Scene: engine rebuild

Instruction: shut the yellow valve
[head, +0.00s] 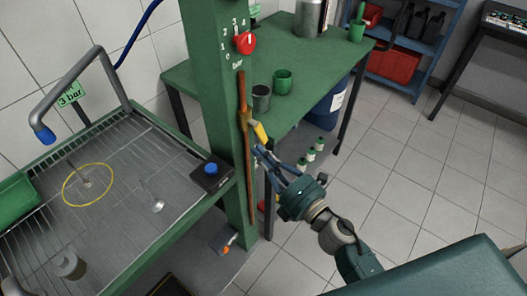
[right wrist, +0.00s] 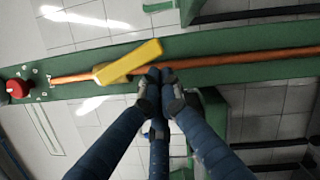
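The yellow valve (head: 260,131) is a lever on the copper pipe (head: 246,160) that runs up the green post. In the right wrist view the lever (right wrist: 130,62) lies at a slant to the pipe (right wrist: 230,60), not in line with it. My right gripper (head: 262,154) is just below the lever in the head view. In the right wrist view its blue fingers (right wrist: 162,78) are drawn together with nothing seen between them. Their tips are close to the lever's free end; I cannot tell whether they touch. My left gripper is not in view.
A red knob (head: 244,42) sits higher on the green post (head: 210,90). A blue button box (head: 211,173) is left of the pipe beside the wire-rack basin (head: 130,185). A green workbench (head: 310,75) with cups stands behind. Tiled floor is clear at right.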

